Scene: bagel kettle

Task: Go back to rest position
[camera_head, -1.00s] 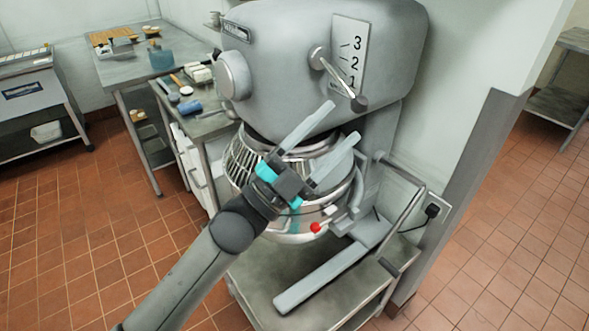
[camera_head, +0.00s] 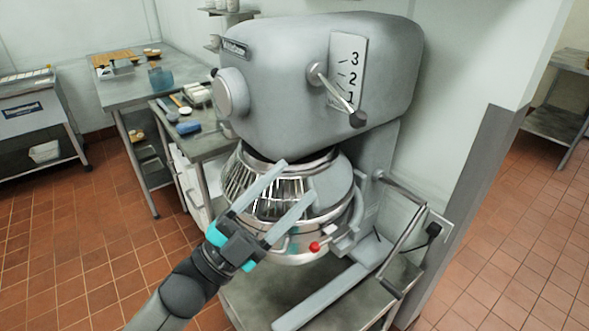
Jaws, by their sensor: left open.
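My left gripper (camera_head: 291,186) is open and empty. Its two grey fingers point up and to the right, in front of the wire guard and bowl of the large grey mixer (camera_head: 290,75). In this view the fingers overlap the guard (camera_head: 240,180); I cannot tell whether they touch it. My left arm comes in from the bottom left. The mixer's speed lever (camera_head: 337,95) sits beside a plate (camera_head: 347,75) with the numbers 3, 2 and 1. My right gripper is not in view.
The mixer stands on a low metal stand (camera_head: 270,300). A handle frame (camera_head: 405,238) sticks out at its right. Metal tables (camera_head: 120,80) with small items stand at the back left, and a wall edge (camera_head: 470,200) is at the right. The tiled floor (camera_head: 70,240) is clear at the left.

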